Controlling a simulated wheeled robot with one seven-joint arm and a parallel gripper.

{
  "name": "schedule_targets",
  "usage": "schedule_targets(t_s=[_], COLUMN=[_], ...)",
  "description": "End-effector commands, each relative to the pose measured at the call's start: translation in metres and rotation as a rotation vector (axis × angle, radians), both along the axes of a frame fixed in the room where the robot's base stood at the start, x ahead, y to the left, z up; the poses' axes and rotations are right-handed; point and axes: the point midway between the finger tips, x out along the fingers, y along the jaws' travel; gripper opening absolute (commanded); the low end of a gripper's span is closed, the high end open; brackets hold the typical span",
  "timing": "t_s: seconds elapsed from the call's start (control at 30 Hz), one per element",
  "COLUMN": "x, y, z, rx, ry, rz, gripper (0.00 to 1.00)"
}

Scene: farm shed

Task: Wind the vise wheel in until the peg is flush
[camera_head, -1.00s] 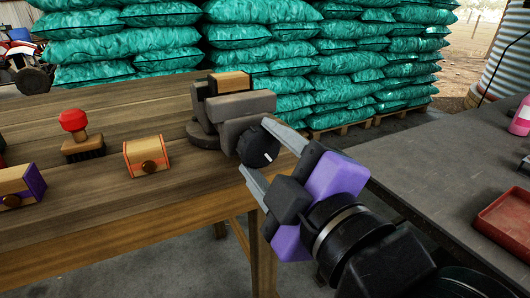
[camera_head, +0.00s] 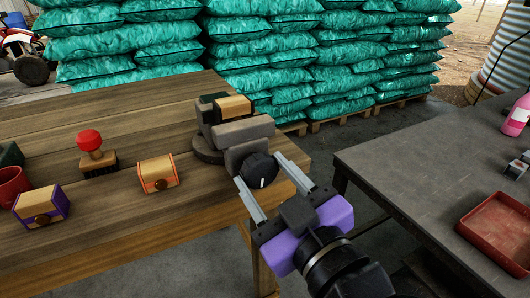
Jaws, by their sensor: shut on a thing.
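The grey vise (camera_head: 243,131) stands at the right end of the wooden workbench. Its round black wheel (camera_head: 258,172) faces me, with a white mark near its lower middle pointing nearly straight up and down. A tan wooden block (camera_head: 233,107), perhaps the peg, sits at the top of the vise behind the front jaw. I cannot tell from this angle whether it is flush. My gripper (camera_head: 259,171) is shut on the wheel, one grey finger on its left side and one on its right.
On the bench (camera_head: 120,220) stand an orange-edged small chest (camera_head: 158,174), a purple-edged chest (camera_head: 41,206), a red-knobbed brush (camera_head: 97,155) and a red mug (camera_head: 13,187). A grey table (camera_head: 430,165) with a red tray (camera_head: 498,232) is at right. Teal sacks (camera_head: 320,60) are stacked behind.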

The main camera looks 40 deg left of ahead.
Motion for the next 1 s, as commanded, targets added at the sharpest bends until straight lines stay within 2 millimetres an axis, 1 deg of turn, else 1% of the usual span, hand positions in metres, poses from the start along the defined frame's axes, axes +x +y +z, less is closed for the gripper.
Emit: schedule_targets(t_s=[0.03,1.0], x=[-0.0009,-0.0016], y=[-0.0003,-0.0007], z=[0.0061,0.0059], rx=[0.021,0.495], ry=[0.060,1.206], rz=[0.001,-0.002], gripper=[0.01,0.01])
